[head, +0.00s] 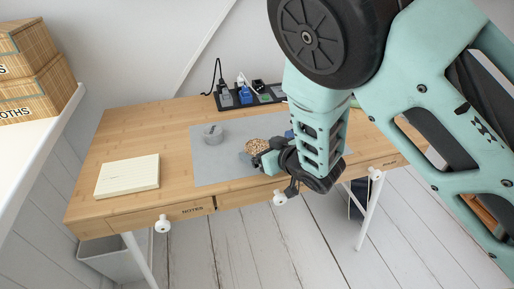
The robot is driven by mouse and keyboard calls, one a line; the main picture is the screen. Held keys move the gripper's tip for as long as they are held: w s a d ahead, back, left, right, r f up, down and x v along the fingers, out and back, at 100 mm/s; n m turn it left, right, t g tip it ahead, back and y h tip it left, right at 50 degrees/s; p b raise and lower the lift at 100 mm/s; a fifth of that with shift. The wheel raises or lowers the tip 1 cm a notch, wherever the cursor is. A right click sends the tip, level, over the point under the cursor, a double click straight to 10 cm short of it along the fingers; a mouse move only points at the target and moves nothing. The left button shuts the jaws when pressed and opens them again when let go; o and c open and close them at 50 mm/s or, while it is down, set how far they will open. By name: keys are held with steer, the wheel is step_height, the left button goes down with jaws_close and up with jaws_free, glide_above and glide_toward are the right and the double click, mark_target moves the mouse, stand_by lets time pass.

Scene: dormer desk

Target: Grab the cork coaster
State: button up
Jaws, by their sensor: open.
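The cork coaster (256,146) is a small round speckled tan disc on the grey mat (208,172) on the wooden desk. Its right and lower side is partly covered by my gripper and arm. My gripper (255,163) is open and sits at the near side of the coaster, low over the mat. I cannot tell whether the fingers touch the coaster or whether part of it lies between them.
A yellow notepad (127,177) lies at the desk's left. A black tray (230,103) with plugs lies at the back edge. Drawers with white knobs (162,224) line the front. Bare desk lies between notepad and mat.

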steer(key=c, duration=1.1)
